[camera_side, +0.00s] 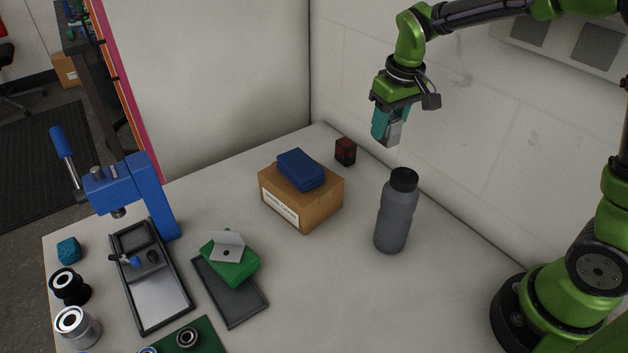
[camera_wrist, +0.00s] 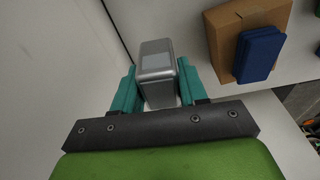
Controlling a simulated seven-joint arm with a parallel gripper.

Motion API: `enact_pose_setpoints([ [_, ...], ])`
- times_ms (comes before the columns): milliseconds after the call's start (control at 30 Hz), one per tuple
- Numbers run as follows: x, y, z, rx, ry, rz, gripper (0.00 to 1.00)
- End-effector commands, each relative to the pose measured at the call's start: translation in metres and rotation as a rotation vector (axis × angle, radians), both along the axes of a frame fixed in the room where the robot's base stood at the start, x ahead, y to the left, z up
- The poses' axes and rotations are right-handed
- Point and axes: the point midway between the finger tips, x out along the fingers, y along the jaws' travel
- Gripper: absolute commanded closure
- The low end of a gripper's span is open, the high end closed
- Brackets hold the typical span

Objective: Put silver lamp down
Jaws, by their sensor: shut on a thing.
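The silver lamp (camera_wrist: 156,66) is a small grey box-like piece with a lighter panel on its face. My gripper (camera_wrist: 157,88) is shut on it, with one teal finger on each side. In the side view my gripper (camera_side: 386,128) points down, high above the back right of the table, and the lamp (camera_side: 394,133) shows at its fingertips. The lamp is in the air, apart from the table (camera_side: 330,270). The lamp's underside is hidden in the wrist view.
A dark red and black block (camera_side: 345,151) stands near the wall. A cardboard box (camera_side: 300,205) carries blue pads (camera_side: 301,170). A grey bottle (camera_side: 396,212) stands upright to the right. A blue press (camera_side: 140,195), trays and small parts fill the left. The table's middle front is bare.

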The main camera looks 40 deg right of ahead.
Motion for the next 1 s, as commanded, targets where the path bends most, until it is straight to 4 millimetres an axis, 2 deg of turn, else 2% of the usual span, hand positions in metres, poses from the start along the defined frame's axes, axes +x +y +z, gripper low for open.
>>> enact_pose_setpoints([
  [100,0.001,0.0,0.029,-0.001,-0.007,0.0,0.89],
  [300,-0.001,0.003,0.061,0.001,-0.003,0.013,0.89],
  [567,-0.027,0.053,0.066,0.0,-0.002,0.271,0.89],
  [767,-0.067,0.108,0.072,-0.001,-0.004,0.585,0.89],
  [900,-0.112,0.151,0.074,-0.003,-0.003,0.883,0.89],
  [1000,-0.145,0.176,0.073,-0.003,-0.002,1.086,0.89],
])
